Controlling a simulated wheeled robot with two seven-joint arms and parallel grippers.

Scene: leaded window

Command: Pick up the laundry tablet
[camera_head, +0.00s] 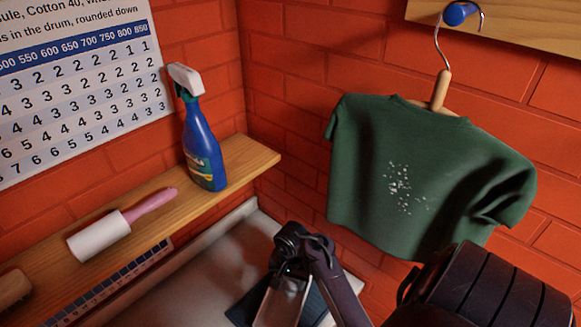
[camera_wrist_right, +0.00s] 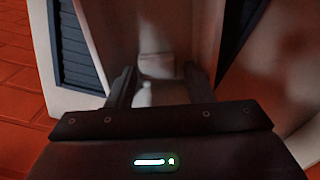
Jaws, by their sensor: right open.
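My right gripper (camera_head: 288,272) reaches down over the pale machine top in the head view. In the right wrist view its two dark fingers (camera_wrist_right: 160,78) stand apart with a gap between them. Beyond the gap is a pale, narrow recess. A small pale block (camera_wrist_right: 156,66) lies in it, between the fingertips in the picture; it may be the laundry tablet, but it is blurred and I cannot tell for sure. No contact with the fingers shows. In the head view the gripper hides this spot. My left gripper is not in view.
A wooden shelf (camera_head: 240,163) holds a blue spray bottle (camera_head: 203,150) and a lint roller (camera_head: 110,235). A green shirt (camera_head: 385,130) hangs from a hook on the brick wall, close behind my right arm. A number chart (camera_head: 80,90) hangs at left.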

